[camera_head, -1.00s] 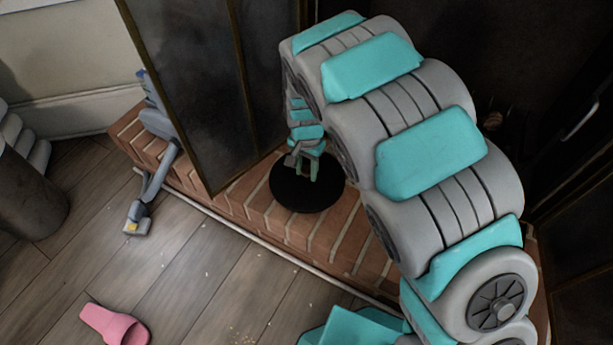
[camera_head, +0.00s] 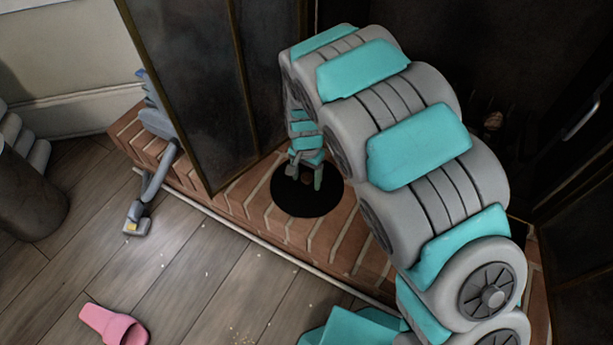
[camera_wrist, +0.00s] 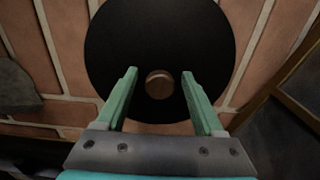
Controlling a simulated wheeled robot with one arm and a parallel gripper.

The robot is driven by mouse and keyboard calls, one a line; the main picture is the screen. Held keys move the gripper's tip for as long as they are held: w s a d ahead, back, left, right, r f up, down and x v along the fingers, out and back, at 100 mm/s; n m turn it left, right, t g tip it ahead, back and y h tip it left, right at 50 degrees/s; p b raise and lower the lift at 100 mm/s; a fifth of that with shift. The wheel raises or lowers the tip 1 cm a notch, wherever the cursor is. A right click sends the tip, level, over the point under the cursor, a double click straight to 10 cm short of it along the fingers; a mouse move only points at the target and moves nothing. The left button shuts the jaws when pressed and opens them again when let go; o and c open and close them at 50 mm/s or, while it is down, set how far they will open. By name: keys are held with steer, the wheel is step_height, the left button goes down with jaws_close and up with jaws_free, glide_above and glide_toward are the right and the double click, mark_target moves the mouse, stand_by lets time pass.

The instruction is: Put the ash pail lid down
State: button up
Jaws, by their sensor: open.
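The ash pail lid is a flat black disc (camera_head: 306,198) lying on the brick hearth. In the wrist view the lid (camera_wrist: 160,40) fills the upper middle, with a small round brown knob (camera_wrist: 159,84) at its centre. My gripper (camera_head: 304,176) is over the lid in the head view. In the wrist view my gripper (camera_wrist: 160,78) has its two green fingers spread, one on each side of the knob, apart from it. Nothing is held. The exact height of the fingertips above the lid cannot be told.
The brick hearth (camera_head: 237,190) runs diagonally, with a dark folding screen (camera_head: 205,95) behind on the left. A grey-blue handled tool (camera_head: 150,190) leans over the hearth's left end. A pink scoop-like object (camera_head: 115,325) lies on the wooden floor. Floor space in front is mostly clear.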

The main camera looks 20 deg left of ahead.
mark_target(309, 177)
steer(key=shift+r, duration=0.1)
step_height(309, 177, up, 12)
steer(key=shift+p, duration=0.45)
steer(key=s+d+r, duration=0.3)
steer(key=d+r, duration=0.2)
steer(key=d, duration=0.7)
steer(key=s+d+r, duration=0.2)
steer(key=d+r, duration=0.3)
steer(key=d, duration=0.7)
steer(key=s+d+g, duration=0.1)
steer(key=s+d, duration=0.5)
steer(key=s, duration=0.3)
steer(key=s+d+r+n, duration=0.1)
steer(key=s+d, duration=0.5)
steer(key=s, duration=0.4)
steer(key=shift+d+r+g, duration=0.2)
steer(key=shift+d+g, duration=0.15)
steer(key=shift+g, duration=0.05)
